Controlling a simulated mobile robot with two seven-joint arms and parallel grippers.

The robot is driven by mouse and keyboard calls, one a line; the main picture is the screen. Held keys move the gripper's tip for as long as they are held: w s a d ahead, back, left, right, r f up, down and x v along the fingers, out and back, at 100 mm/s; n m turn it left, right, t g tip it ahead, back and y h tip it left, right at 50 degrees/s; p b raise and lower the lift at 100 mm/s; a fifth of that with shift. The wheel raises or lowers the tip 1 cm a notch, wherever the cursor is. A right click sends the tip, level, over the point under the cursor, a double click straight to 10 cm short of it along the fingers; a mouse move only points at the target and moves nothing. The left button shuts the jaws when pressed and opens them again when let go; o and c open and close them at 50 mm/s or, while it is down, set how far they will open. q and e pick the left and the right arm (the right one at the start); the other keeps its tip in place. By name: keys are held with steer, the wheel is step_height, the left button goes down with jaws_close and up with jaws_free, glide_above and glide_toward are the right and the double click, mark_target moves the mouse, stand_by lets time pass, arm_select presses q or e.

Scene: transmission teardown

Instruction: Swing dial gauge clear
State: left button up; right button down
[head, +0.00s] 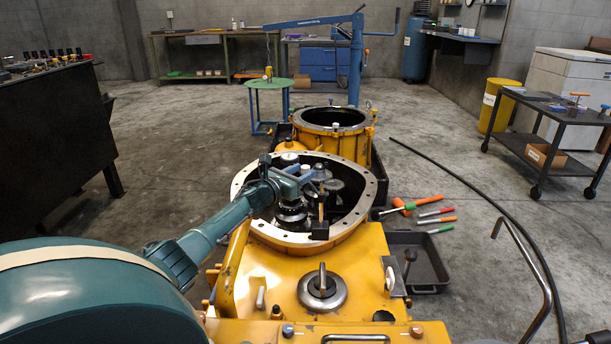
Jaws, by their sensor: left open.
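The yellow transmission housing (262,262) stands open in front of me, with a pale bolted flange (372,190) around its dark cavity. Gears and shafts (291,212) show inside. A small black block (320,232) with a thin upright post (321,208) sits at the near inner side of the flange. It looks like the dial gauge's stand, but I cannot make out a dial face. My left gripper (306,181) is over the cavity, open, close to the upper end of the post. I cannot tell whether it touches anything. My right gripper is out of view.
A second yellow housing (361,148) stands just behind. Coloured-handled tools (436,212) and a black tray (425,257) lie to the right. A blue hoist (356,60) stands at the back, and a dark cart (545,122) at right. A black hose (470,187) crosses the floor.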

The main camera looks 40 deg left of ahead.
arm_select(q)
steer(key=shift+w+b, duration=0.3)
steer(key=shift+w, duration=0.7)
steer(key=shift+c, duration=0.4)
jaws_close()
